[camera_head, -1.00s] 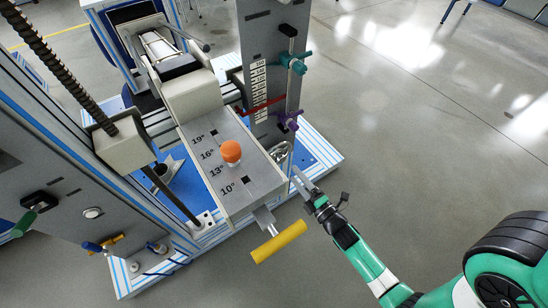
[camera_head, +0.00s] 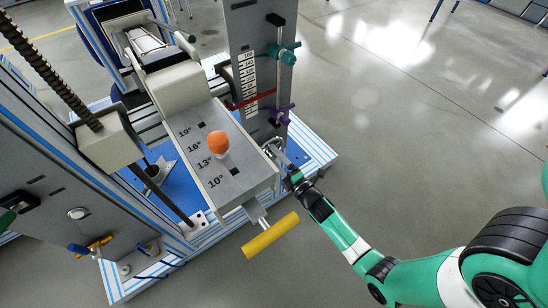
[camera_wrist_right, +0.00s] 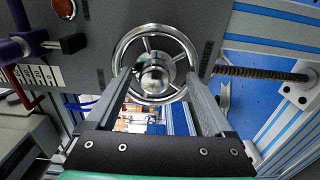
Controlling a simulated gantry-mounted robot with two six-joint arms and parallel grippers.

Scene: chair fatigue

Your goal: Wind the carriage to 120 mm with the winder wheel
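The chrome winder wheel (camera_wrist_right: 155,65), with spokes and a round hub, faces me on the grey panel in the right wrist view. In the head view the wheel (camera_head: 274,146) is small and partly covered by my right gripper. My right gripper (camera_wrist_right: 163,82) is open, its two fingers pointing at the wheel on either side of the hub. I cannot tell whether the fingers touch the wheel. My left gripper is out of view.
An angled grey block with an orange knob (camera_head: 217,142) and a yellow T-handle (camera_head: 270,235) stand left of my right arm. A purple clamp (camera_head: 281,114) and teal clamp (camera_head: 286,53) sit on the upright's rod. The floor to the right is clear.

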